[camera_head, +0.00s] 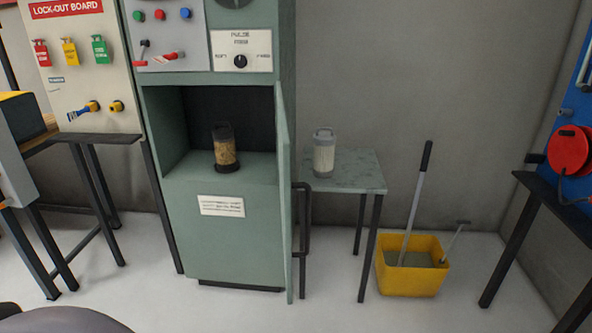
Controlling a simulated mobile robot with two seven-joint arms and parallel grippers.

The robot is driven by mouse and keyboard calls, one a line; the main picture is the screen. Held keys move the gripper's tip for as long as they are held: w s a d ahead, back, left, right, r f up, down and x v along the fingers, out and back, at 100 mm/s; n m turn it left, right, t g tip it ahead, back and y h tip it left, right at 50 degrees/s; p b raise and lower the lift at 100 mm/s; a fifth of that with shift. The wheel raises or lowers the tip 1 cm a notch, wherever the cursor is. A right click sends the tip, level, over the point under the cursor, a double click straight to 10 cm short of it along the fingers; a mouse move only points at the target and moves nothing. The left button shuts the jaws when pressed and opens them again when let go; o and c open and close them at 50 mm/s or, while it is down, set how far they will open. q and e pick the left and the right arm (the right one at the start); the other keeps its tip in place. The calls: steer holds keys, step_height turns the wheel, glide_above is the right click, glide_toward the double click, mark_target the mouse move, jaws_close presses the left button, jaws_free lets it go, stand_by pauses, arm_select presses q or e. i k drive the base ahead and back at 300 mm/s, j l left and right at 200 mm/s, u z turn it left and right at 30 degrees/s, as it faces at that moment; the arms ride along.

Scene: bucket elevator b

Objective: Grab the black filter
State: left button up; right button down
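The black filter (225,149) stands upright on the floor of an open compartment in the green cabinet (190,240). It has a black top with a handle, a black base and a brownish middle. A second, light grey-white filter (323,153) stands upright on the small side table (355,172) to the right of the cabinet. Neither of my grippers shows in the head view.
The cabinet's door (284,190) stands open at the right of the compartment, edge-on to me, between the two filters. A yellow bucket (411,275) with a long handle stands on the floor at right. A red reel (568,150) is at far right. A lock-out board (80,55) is at left.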

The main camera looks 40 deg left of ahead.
mark_target(224, 142)
steer(key=k+u, duration=0.1)
steer(key=k, duration=0.5)
steer(key=u, duration=1.15)
steer(key=i+u, duration=0.1)
steer(key=u, duration=0.3)
steer(key=i+l+u, duration=0.1)
steer(key=u, duration=0.3)
steer(key=i+l, duration=0.15)
steer(key=l, duration=0.2)
steer(key=i+l, duration=0.2)
steer(key=l, duration=0.15)
steer(key=i+l, duration=0.15)
steer(key=l, duration=0.2)
steer(key=i+l, duration=0.15)
steer(key=l, duration=0.2)
steer(key=i+l, duration=0.2)
steer(key=l, duration=0.15)
steer(key=i+l, duration=0.15)
steer(key=l, duration=0.2)
steer(key=i+l, duration=0.2)
steer(key=l, duration=0.2)
